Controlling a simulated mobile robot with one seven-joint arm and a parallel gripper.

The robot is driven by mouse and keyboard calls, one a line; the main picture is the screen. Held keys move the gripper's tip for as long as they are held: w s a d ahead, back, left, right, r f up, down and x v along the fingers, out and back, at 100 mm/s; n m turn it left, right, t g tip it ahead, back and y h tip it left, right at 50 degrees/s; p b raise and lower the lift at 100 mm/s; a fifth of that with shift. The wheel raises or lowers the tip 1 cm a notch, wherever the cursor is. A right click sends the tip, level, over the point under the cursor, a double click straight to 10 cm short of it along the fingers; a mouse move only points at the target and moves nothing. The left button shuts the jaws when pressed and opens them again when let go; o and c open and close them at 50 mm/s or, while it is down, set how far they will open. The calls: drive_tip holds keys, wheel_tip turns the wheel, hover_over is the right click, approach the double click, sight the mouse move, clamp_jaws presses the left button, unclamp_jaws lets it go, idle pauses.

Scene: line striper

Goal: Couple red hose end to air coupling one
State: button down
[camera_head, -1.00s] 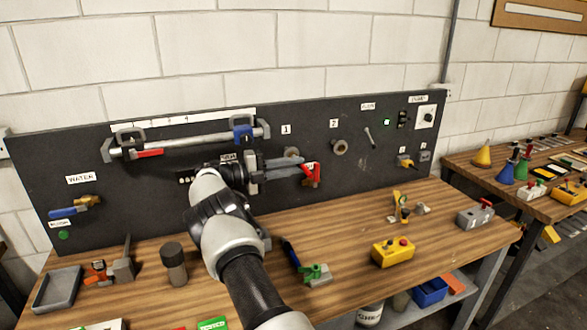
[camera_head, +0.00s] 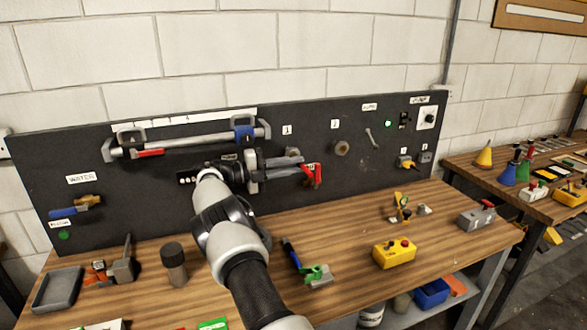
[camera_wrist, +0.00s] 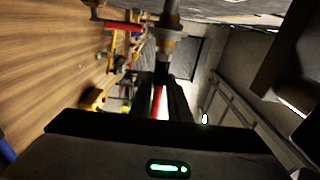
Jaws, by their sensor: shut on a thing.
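My gripper (camera_head: 298,166) is at the dark panel, just below the label 1. It is shut on the red hose end (camera_wrist: 157,100), which shows as a red strip between the dark fingers in the wrist view. Air coupling one (camera_head: 292,152) is a round grey fitting under the label, partly hidden behind my gripper. In the wrist view a grey fitting with a brass-coloured ring (camera_wrist: 165,42) lies straight beyond the fingertips. I cannot tell whether it touches the hose end. A red part (camera_head: 314,175) shows just right of the fingertips in the head view.
Coupling two (camera_head: 341,148) is on the panel to the right. A grey bar with a blue clamp (camera_head: 243,134) runs along the panel above my arm. A yellow button box (camera_head: 394,254) and a green-and-grey piece (camera_head: 317,275) stand on the wooden bench (camera_head: 350,225).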

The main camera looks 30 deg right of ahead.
drive_tip(key=shift+w+d+b, duration=0.1)
drive_tip(key=shift+w+b, duration=0.35)
drive_tip(key=shift+b, duration=0.05)
drive_tip(key=c, duration=1.3)
unclamp_jaws()
drive_tip(key=shift+o, duration=0.2)
